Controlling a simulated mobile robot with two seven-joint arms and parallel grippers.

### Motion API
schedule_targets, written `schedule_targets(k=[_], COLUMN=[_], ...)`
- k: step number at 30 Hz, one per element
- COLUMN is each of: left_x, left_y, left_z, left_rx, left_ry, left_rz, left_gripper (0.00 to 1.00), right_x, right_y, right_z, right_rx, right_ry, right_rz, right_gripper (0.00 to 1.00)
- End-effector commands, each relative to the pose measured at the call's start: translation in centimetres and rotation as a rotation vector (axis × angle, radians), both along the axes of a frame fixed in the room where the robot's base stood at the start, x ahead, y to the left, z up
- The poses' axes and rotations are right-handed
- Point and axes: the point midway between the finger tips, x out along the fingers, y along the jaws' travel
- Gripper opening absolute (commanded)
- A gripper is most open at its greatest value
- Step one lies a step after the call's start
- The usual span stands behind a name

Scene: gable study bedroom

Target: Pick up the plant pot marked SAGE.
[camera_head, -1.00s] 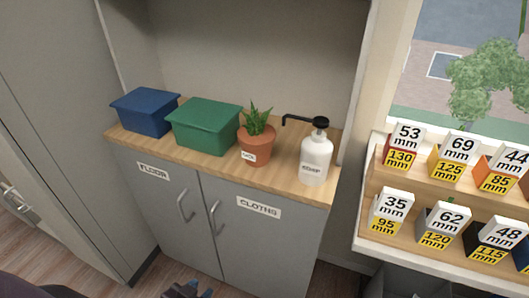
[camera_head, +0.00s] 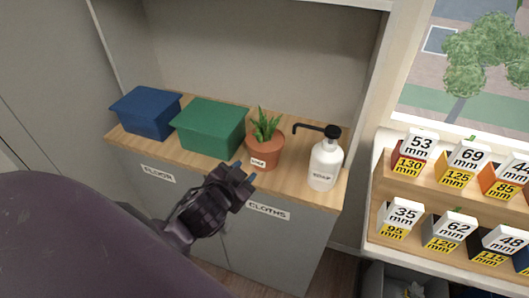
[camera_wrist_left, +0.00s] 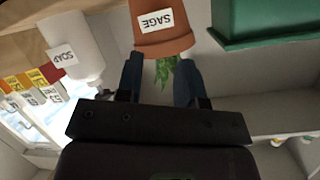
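The terracotta plant pot (camera_head: 264,152) with a spiky green plant stands upright on the wooden cabinet top, between the green box and the soap bottle. Its small white label is hard to read in the head view. In the left wrist view, which is upside down, the pot (camera_wrist_left: 165,43) shows a label reading SAGE. My left gripper (camera_head: 245,171) is open and empty, just in front of the pot and a little to its left. In the wrist view its two blue fingertips point at the pot's rim, with a gap between them. My right gripper is out of view.
A green lidded box (camera_head: 210,128) is close left of the pot, with a blue lidded box (camera_head: 146,112) beyond. A white SOAP pump bottle (camera_head: 325,164) stands close right. A shelf wall rises behind. Number-marked boxes (camera_head: 455,160) fill a stand at right.

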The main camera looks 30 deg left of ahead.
Motion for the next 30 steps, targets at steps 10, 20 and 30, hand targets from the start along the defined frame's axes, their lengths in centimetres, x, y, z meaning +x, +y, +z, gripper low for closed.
schedule_targets(k=[10,20,30], left_x=[5.5,7.9,7.9], left_y=[-2.8,-9.7,-10.2], left_z=[7.5,13.1,10.3], left_rx=[0.179,0.476,0.848], left_ry=[-0.387,-0.732,-0.549], left_rz=[-0.269,-0.895,-1.609], left_gripper=[0.35,0.35,0.35], right_x=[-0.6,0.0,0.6], right_y=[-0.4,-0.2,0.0], right_z=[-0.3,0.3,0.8], right_rx=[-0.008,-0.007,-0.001], right_ry=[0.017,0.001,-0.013], right_rz=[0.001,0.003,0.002], right_gripper=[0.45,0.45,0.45])
